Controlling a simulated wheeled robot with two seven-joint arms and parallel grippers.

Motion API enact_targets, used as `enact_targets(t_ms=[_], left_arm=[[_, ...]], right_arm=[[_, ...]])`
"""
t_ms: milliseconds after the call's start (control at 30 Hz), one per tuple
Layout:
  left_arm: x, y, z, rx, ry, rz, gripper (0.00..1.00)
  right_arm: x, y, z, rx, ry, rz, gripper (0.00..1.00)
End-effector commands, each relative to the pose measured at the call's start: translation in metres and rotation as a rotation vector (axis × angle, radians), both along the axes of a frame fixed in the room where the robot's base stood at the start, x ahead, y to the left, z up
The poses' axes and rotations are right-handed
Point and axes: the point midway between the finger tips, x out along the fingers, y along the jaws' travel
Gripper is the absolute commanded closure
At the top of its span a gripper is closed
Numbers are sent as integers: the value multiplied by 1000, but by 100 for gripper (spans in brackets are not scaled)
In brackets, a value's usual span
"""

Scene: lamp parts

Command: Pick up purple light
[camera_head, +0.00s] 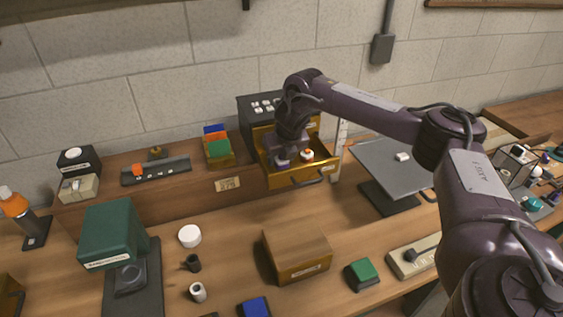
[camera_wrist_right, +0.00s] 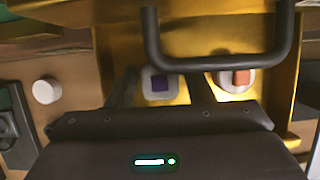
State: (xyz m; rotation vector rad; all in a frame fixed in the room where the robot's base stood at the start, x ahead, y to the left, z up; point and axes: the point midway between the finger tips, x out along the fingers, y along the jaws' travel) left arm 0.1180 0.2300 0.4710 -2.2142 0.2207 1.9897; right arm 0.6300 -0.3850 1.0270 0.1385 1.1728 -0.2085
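The purple light (camera_wrist_right: 160,83), a purple square on a white base, lies in the open yellow drawer (camera_head: 310,174). In the head view the purple light (camera_head: 282,163) is partly hidden under my right gripper (camera_head: 288,156). In the right wrist view my right gripper (camera_wrist_right: 164,90) is open, with one dark finger on each side of the purple light and gaps between. I cannot tell how far the fingertips reach down beside it. My left gripper is not in view.
An orange light (camera_head: 307,155) on a white base sits in the drawer just right of the purple one, close to a finger. A monitor-like grey panel (camera_head: 395,165) stands to the right.

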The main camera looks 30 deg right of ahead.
Motion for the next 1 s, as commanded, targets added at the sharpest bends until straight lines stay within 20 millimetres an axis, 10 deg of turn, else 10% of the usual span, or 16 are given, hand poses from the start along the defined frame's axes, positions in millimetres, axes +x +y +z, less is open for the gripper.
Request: enact_targets(t_ms=[233, 700, 1000], left_arm=[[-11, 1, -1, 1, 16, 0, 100], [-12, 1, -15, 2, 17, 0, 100], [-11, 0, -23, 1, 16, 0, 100]], right_arm=[[0, 0, 0, 0, 0, 0, 86], [-8, 2, 6, 1, -4, 2, 87], [-6, 2, 73, 0, -7, 1, 87]])
